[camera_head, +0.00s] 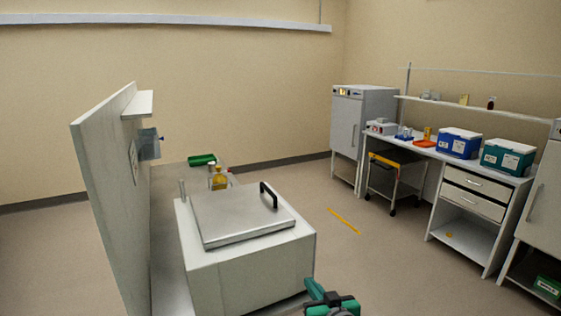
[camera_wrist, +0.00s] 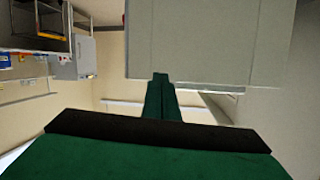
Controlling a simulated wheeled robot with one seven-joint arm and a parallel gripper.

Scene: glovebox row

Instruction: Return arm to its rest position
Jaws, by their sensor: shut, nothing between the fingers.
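My gripper (camera_head: 330,302) is at the bottom edge of the head view, green and black, just in front of and to the right of the white box-shaped unit (camera_head: 255,275). In the wrist view my gripper (camera_wrist: 160,80) has its two green fingers together, with nothing between them. The wrist view appears upside down. The front face of the white unit (camera_wrist: 195,40) fills its upper middle. The rest of my arm is hidden below the head view.
The unit has a flat metal lid (camera_head: 240,215) with a black handle (camera_head: 269,194). A tall panel (camera_head: 105,190) stands at left. At right, a bench carries a blue box (camera_head: 459,145) and a teal box (camera_head: 507,158). Open floor (camera_head: 370,260) lies between.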

